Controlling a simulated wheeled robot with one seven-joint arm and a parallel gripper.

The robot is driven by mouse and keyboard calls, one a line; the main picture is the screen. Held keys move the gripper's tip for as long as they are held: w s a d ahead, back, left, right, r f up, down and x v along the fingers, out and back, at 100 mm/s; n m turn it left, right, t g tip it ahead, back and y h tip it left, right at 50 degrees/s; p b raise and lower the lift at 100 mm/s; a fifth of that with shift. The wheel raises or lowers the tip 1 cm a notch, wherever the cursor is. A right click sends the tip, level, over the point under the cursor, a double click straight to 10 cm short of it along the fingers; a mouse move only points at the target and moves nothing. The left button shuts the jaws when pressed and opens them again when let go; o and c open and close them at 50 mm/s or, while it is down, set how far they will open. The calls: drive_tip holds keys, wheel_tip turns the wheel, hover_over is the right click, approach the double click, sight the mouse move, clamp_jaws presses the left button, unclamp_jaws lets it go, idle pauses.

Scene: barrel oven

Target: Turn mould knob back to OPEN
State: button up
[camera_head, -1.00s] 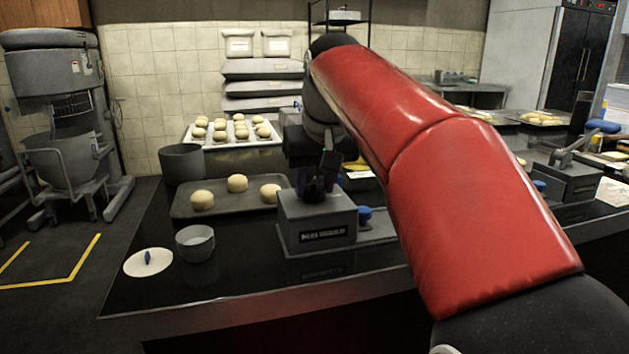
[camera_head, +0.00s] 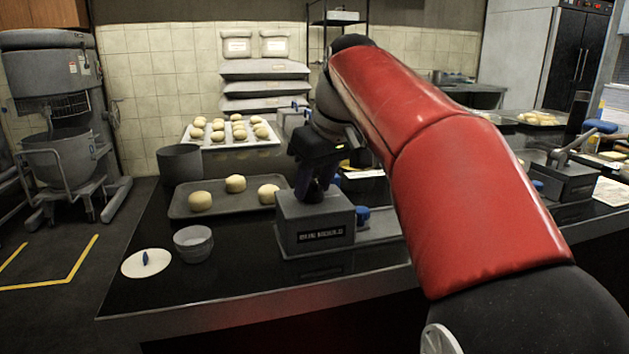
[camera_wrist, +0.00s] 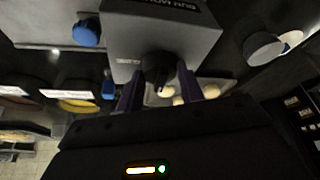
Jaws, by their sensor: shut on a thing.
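The bun moulder is a grey box (camera_head: 316,228) with a dark name plate on its front, standing on the black counter. Its dark mould knob (camera_wrist: 158,66) sits on top, between my two purple-tinted fingers in the wrist view. My gripper (camera_head: 314,192) reaches down onto the box top from above and is shut on the knob. In the head view the fingers mostly hide the knob. A small label (camera_wrist: 128,61) lies beside the knob on the box top, too small to read, so I cannot tell the knob's setting.
A tray with dough balls (camera_head: 222,208) lies close behind the moulder. A grey bowl (camera_head: 193,243) and a white disc (camera_head: 147,263) stand left of it. A blue knob (camera_head: 362,214) sticks out at its right. A lever machine (camera_head: 566,180) stands farther right.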

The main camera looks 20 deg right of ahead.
drive_tip(key=o, duration=1)
drive_tip(key=v, duration=0.7)
drive_tip(key=shift+s+r, duration=0.15)
drive_tip(key=shift+r, duration=0.2)
drive_tip(key=shift+s, duration=0.1)
